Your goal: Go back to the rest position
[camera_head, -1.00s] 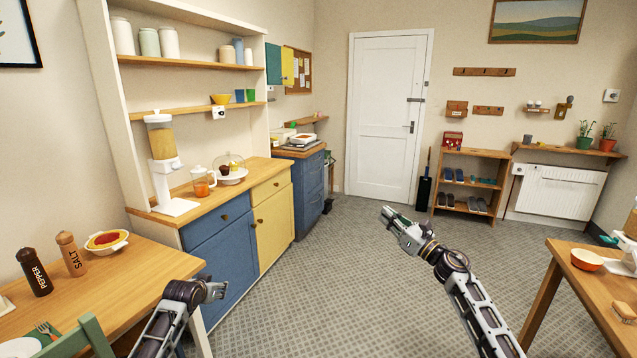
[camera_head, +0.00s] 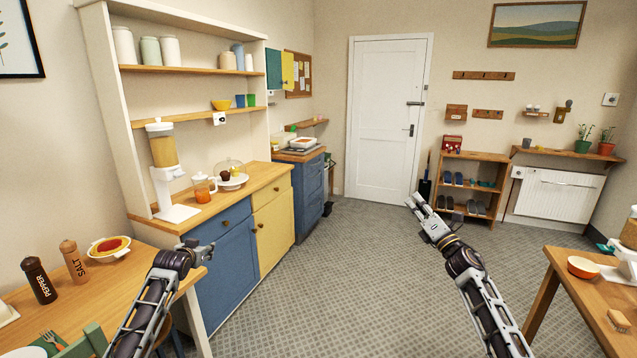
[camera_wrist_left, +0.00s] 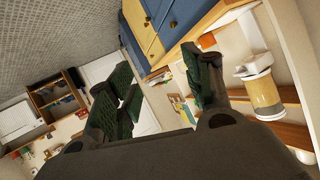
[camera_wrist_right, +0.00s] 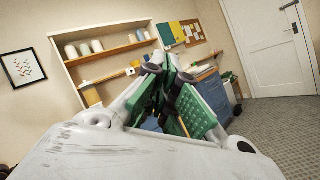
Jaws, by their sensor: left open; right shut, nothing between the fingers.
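My left gripper (camera_head: 203,252) is over the right edge of the dining table, in front of the blue cabinet. In the left wrist view its green-padded fingers (camera_wrist_left: 165,95) are spread apart with nothing between them. My right gripper (camera_head: 417,205) is in the air over the open grey floor, in front of the door and shoe rack. In the right wrist view its fingers (camera_wrist_right: 168,90) are together and hold nothing.
The dining table (camera_head: 118,285) at left bears a pepper mill (camera_head: 38,280), a salt mill (camera_head: 73,262) and a dish (camera_head: 109,247). A second table (camera_head: 575,300) with an orange bowl (camera_head: 583,267) stands at right. The floor (camera_head: 335,270) between them is clear.

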